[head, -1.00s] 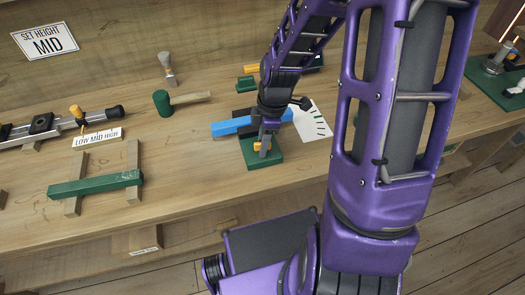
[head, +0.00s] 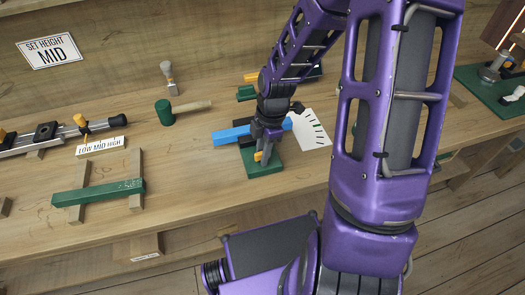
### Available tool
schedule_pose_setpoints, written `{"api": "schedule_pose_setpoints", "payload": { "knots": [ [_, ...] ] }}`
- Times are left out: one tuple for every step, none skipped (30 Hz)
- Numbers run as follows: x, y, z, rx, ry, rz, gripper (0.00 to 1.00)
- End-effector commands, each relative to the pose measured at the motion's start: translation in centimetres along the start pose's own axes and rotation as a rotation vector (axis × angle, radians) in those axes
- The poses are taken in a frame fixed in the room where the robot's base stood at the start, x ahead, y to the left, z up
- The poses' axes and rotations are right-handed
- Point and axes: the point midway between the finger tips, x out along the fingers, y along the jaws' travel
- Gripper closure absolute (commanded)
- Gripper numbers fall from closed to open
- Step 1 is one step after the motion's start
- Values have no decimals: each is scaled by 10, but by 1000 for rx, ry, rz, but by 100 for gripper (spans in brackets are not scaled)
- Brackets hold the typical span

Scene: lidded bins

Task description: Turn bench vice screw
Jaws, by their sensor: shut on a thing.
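The bench vice stands near the front edge of the bench, with a green base (head: 264,168). A blue bar (head: 232,134) lies across the vice and sticks out to its left. My gripper (head: 262,152) points down at the front of the vice, shut on a small yellow-orange part, which looks like the screw's handle (head: 259,156). My gripper and wrist hide most of the screw and jaws. A white card with dial marks (head: 312,130) lies just right of the vice.
A green mallet (head: 165,112) and a brush (head: 169,78) lie behind left. A green bar (head: 98,193) rests on wooden supports at left. A slide with a "LOW MID HIGH" label (head: 101,146) stands behind it, and a "SET HEIGHT MID" sign (head: 49,51) hangs on the wall.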

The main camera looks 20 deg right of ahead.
Motion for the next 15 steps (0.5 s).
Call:
{"api": "schedule_pose_setpoints", "payload": {
  "knots": [
    [-2, 0, 0, -24, 0, -4, 100],
    [-1, 0, 0, -36, 0, -6, 100],
    [-1, 0, 0, -44, 0, -7, 100],
    [0, 0, 0, -47, 0, -7, 100],
    [0, 0, 0, -49, -1, -7, 100],
    [0, 0, 0, -48, -1, -7, 100],
    [0, 0, 0, -48, -1, -7, 100],
    [0, 0, 0, -48, -1, -7, 100],
    [0, 0, 0, -47, -1, -7, 100],
    [0, 0, 0, -48, -1, -7, 100],
    [0, 0, 0, -50, -1, -7, 100],
    [-1, 0, 0, -61, 0, -9, 100],
    [-2, 0, 0, -77, 0, -12, 100],
    [-2, 0, 0, -99, 0, -16, 100],
    [-3, 0, 0, -135, 1, -21, 100]
  ]
}}
